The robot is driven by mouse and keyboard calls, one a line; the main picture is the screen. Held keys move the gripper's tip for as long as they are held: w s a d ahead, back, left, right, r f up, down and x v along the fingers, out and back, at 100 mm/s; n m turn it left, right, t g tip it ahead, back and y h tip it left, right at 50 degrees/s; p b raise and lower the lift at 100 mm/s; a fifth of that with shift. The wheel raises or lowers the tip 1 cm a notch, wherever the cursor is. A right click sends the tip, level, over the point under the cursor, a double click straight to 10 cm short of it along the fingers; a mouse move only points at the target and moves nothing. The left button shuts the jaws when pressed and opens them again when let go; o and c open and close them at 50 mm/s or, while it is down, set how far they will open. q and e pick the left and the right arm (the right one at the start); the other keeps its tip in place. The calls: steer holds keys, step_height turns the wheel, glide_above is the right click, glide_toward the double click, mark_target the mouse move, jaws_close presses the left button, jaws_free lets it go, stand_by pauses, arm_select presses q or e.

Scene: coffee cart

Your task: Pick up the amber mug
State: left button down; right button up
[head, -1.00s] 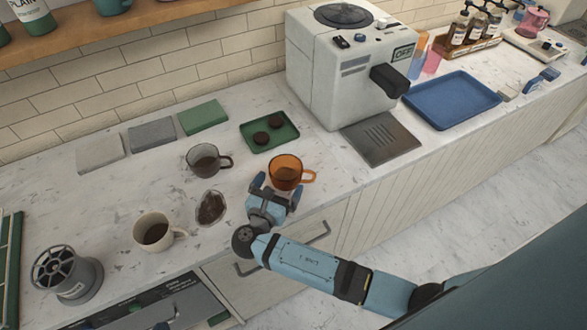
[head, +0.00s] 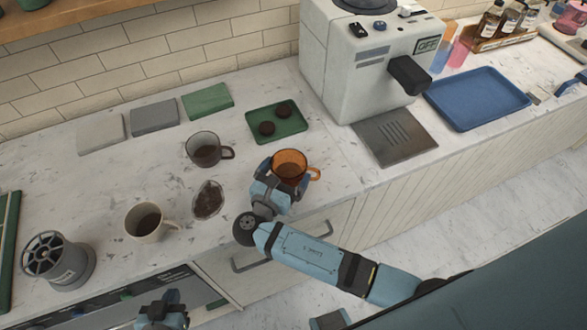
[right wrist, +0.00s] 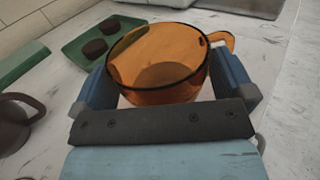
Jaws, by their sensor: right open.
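The amber mug (head: 290,165) stands upright on the marble counter near its front edge, with its handle pointing right. It also shows in the right wrist view (right wrist: 160,75), see-through orange, between two blue fingers. My right gripper (head: 276,178) is open, with its fingers on either side of the mug; I cannot tell whether they touch it. The mug's lower part is hidden by the gripper in the head view. My left gripper (head: 162,312) is at the bottom edge of the head view, in front of the counter and far from the mug; its fingers are unclear.
A green tray (head: 292,133) with two dark cookies lies behind the mug. A white coffee machine (head: 350,70) stands at the back right.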

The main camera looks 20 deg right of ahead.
steer(key=c, duration=0.7)
steer(key=shift+r, duration=0.1)
step_height(320, 180, up, 20)
steer(key=d+f+n+t+y, duration=0.1)
steer(key=d+n+t+y, duration=0.1)
steer(key=d+n+y, duration=0.1)
steer(key=d+f+n+t+y+p, duration=0.1)
steer(key=d+f+n+t+y, duration=0.1)
steer(key=y, duration=0.4)
steer(key=s+d+f+n+t+y+p, duration=0.1)
steer(key=d+n+t+y, duration=0.1)
steer(key=d+n+y, duration=0.2)
steer(key=shift+d+f+n+y, duration=0.25)
steer(key=shift+f+n+y, duration=0.15)
steer(key=shift+y, duration=0.1)
